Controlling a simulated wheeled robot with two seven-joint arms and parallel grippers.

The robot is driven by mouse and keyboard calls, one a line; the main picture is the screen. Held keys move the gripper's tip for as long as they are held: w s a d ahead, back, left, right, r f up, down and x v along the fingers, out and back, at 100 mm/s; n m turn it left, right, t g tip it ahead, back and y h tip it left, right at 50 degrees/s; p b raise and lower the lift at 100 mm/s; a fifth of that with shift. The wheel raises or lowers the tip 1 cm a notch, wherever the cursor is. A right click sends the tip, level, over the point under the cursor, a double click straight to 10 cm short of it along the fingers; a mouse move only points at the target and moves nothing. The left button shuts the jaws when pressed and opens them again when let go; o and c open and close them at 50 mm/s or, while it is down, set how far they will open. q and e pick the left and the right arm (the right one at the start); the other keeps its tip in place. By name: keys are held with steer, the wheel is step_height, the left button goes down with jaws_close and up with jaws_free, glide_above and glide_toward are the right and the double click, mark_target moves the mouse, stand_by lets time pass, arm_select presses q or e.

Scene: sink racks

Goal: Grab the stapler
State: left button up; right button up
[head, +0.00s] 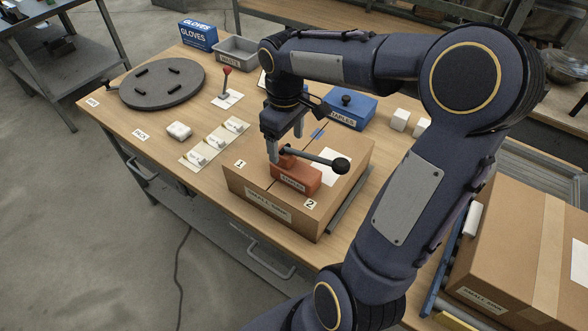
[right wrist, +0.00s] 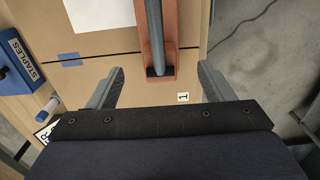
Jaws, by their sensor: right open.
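The stapler (head: 296,178) is orange-red with a grey lever ending in a black knob. It rests on top of a closed cardboard box (head: 264,208) on the workbench. In the right wrist view its orange base and grey lever (right wrist: 154,30) come in from the top, between and beyond the fingertips. My right gripper (head: 285,143) is open and empty over the box, at the stapler's back end. In the right wrist view its two fingers (right wrist: 160,80) stand apart on either side of the stapler's line. The left gripper is not in view.
A blue staples box (head: 350,111) stands behind the cardboard box. A round dark turntable (head: 162,83), a red-knobbed lever (head: 227,85), a grey tray (head: 234,48) and a gloves box (head: 197,35) are further left. Another large carton (head: 520,240) stands at right.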

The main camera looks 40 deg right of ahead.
mark_target(288, 152)
steer(key=f, duration=0.5)
steer(key=shift+s+f, duration=0.2)
steer(key=shift+f, duration=0.05)
steer(key=c, duration=1.4)
steer(key=shift+r, duration=0.1)
jaws_close()
steer(key=shift+r, duration=0.1)
